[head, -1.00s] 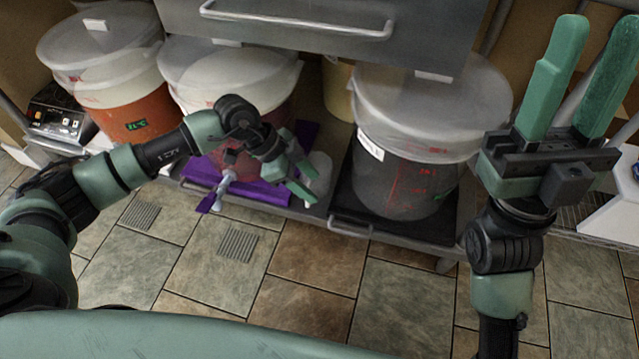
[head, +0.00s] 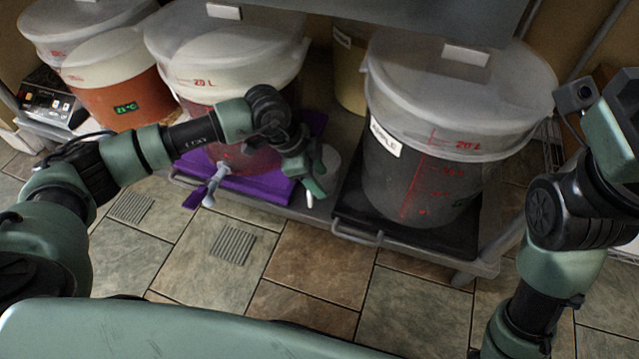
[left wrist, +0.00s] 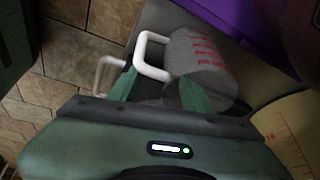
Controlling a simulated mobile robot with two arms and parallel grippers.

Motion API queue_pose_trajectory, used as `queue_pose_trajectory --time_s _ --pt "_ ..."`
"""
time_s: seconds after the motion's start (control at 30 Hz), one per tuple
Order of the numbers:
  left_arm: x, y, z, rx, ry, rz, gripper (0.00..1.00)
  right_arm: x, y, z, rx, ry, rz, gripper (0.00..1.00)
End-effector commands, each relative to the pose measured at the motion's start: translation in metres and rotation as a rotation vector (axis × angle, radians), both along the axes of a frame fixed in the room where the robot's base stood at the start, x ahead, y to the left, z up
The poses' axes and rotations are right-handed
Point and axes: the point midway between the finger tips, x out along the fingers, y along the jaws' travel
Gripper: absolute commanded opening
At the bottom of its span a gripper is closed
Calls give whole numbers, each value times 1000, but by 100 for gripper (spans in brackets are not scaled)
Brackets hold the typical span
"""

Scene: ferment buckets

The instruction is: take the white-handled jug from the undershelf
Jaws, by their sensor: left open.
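The jug (left wrist: 200,62) shows in the left wrist view as a pale cylinder with red marks and a white loop handle (left wrist: 143,55). In the head view the jug (head: 330,160) is mostly hidden behind my left gripper (head: 315,182), low between the purple tray and the dark bucket. In the left wrist view my left gripper (left wrist: 160,92) is open, one green finger on each side of the handle's near end. I cannot tell whether either finger touches it. My right gripper (head: 612,120) is at the right edge of the head view, its fingertips out of frame.
A dark bucket (head: 430,185) stands on a black tray right of my left gripper. A purple tray (head: 255,188) under a pink bucket, with a spigot (head: 217,178), lies to the left. The shelf above (head: 400,12) hangs over. Tiled floor (head: 310,258) in front is clear.

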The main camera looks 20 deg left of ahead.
Motion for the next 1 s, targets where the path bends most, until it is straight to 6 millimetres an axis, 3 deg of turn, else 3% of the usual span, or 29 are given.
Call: queue_pose_trajectory --time_s 0.23,0.27,0.4,0.43,1.0 --pt "1 -1 -1 -1 -1 0 49 -1 0 2 -1 -4 -1 36" --pt "1 -1 -1 -1 -1 0 43 -1 0 1 -1 -4 -1 36" --pt "0 -1 -1 -1 -1 -1 4 -1 0 1 -1 -4 -1 36" --pt "0 -1 -1 -1 0 0 0 -1 0 1 -1 -4 -1 36" --pt "-1 -1 -3 1 4 0 0 -1 0 1 -1 -4 0 36"
